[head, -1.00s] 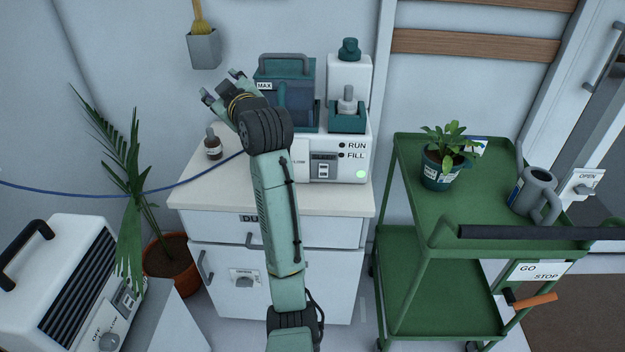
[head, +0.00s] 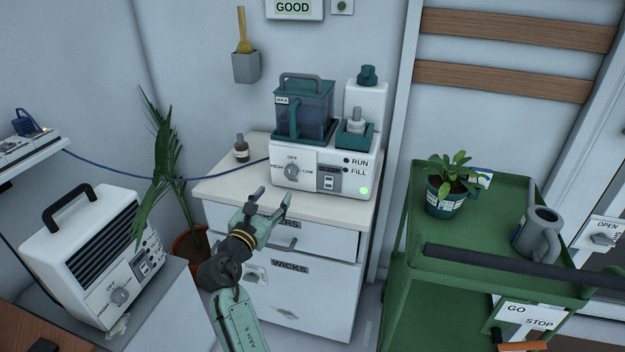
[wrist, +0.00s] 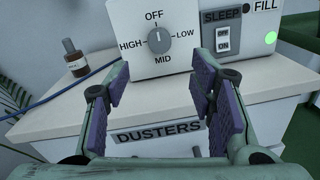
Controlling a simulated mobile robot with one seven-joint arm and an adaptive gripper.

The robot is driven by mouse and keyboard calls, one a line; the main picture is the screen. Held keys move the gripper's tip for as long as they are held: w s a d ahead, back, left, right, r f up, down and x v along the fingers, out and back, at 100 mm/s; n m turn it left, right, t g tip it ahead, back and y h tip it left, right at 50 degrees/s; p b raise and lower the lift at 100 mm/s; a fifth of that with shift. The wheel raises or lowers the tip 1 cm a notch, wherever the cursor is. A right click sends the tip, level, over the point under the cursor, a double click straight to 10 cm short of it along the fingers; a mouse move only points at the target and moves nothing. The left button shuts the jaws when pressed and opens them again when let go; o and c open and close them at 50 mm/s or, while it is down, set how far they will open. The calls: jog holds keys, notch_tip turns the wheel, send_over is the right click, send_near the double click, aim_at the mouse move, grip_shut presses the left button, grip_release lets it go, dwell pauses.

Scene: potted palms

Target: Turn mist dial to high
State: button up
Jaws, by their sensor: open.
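The grey dial (head: 292,172) is on the front of the white humidifier (head: 350,180) on the cabinet. In the wrist view the dial (wrist: 160,40) has OFF above it, HIGH at left, LOW at right and MID below. Its pointer is too small to read surely. My gripper (head: 274,198) is open and empty, in front of and below the dial, apart from it. In the wrist view the gripper's purple-padded fingers (wrist: 160,78) stand apart on either side, with the dial beyond and above the gap between them.
A small brown bottle (head: 241,150) and a blue cord (head: 130,166) are left of the humidifier. The white cabinet top (head: 235,188) is clear in front. A heater (head: 95,250) with a similar dial stands left. A green cart (head: 480,222) with a potted plant (head: 445,200) stands right.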

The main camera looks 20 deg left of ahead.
aim_at(290, 174)
jog(key=w, duration=0.3)
jog(key=w+p, duration=0.1)
jog(key=w, duration=0.6)
jog(key=shift+w+d+p, duration=0.25)
jog(key=shift+d+p, duration=0.1)
jog(key=shift+p, duration=0.05)
jog(key=shift+c, duration=0.6)
jog(key=c, duration=1)
jog(key=shift+c, duration=0.2)
